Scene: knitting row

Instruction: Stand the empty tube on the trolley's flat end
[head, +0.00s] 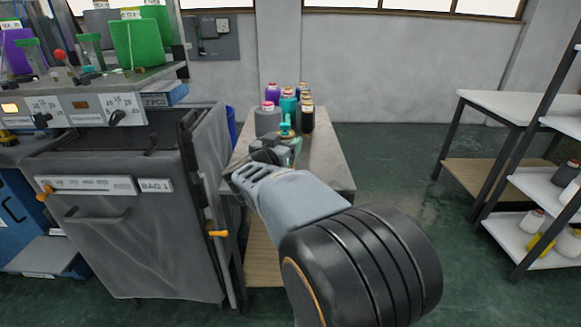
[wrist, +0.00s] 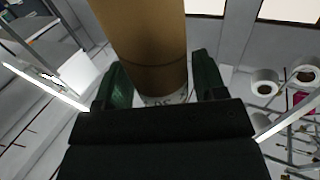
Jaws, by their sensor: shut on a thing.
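A brown cardboard tube (wrist: 145,40) stands between the two green fingers of my gripper (wrist: 163,80) in the wrist view. The fingers are shut on it, and a pale printed band shows at its lower visible end. The top of the tube runs out of that view. In the head view my gripper (head: 275,152) is over the left side of the grey trolley top (head: 325,170), behind my arm. I cannot make out the tube clearly there. The near right part of the trolley top is bare.
Several coloured yarn cones (head: 288,103) crowd the far end of the trolley top. A knitting machine (head: 130,210) stands close on the left.

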